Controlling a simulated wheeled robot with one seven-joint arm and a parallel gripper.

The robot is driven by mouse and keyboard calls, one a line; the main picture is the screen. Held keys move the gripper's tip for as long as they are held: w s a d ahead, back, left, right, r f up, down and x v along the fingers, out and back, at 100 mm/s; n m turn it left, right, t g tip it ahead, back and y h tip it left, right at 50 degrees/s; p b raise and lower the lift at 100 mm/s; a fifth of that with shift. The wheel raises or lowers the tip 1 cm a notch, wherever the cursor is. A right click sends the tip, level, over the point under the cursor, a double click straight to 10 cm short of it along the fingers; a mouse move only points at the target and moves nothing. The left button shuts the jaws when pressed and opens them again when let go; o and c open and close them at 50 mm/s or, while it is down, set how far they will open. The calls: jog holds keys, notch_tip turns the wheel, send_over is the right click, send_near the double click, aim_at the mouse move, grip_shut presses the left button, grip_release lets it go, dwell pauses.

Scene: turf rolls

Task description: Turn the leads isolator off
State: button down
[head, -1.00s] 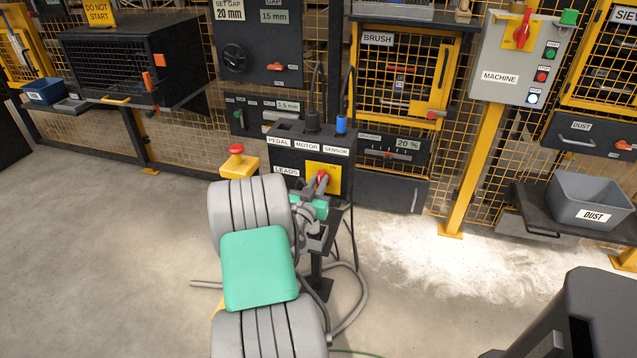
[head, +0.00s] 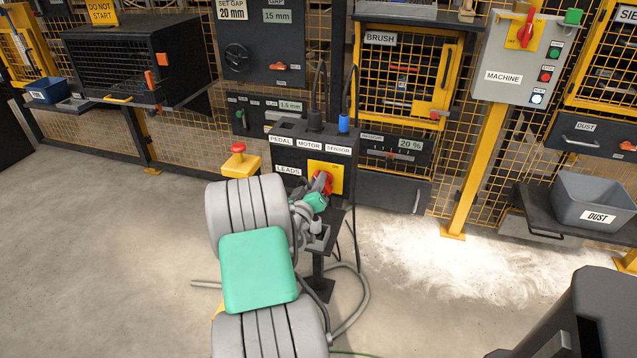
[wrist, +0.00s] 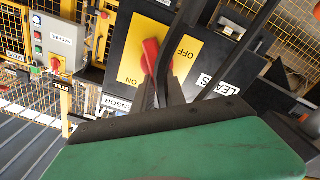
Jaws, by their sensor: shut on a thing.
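The leads isolator is a red handle (head: 324,180) on a yellow plate (head: 338,172), on the dark box labelled LEADS, PEDAL, MOTOR and SENSOR (head: 309,160). In the wrist view the red handle (wrist: 151,57) stands against the yellow plate (wrist: 131,62), with OFF and ON lettering partly readable. My gripper (head: 322,188) is at the plate, its fingers shut on the red handle. In the wrist view the fingers (wrist: 168,86) reach the handle's near end. My gripper and wrist hide part of the handle in the head view.
Cables (head: 350,90) rise from the box top, and hoses lie around its stand. A red button on a yellow box (head: 238,160) is left of it. The MACHINE panel (head: 520,60) has another red switch (head: 527,30). A grey DUST bin (head: 596,200) stands right. Floor at left is clear.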

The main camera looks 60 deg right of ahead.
jog(key=n, duration=0.3)
jog(key=f+n+p, duration=0.1)
jog(key=n, duration=0.7)
jog(key=shift+w+a+f+p, duration=0.1)
jog(key=shift+w+f+p, duration=0.2)
jog(key=shift+w+p, duration=0.1)
jog(key=c, duration=1.4)
grip_release()
jog(key=shift+o, duration=0.2)
jog(key=s+a, duration=0.1)
jog(key=a, duration=0.6)
jog(key=shift+s+a+b, duration=0.15)
jog(key=shift+a+b, duration=0.15)
jog(key=shift+a, duration=0.05)
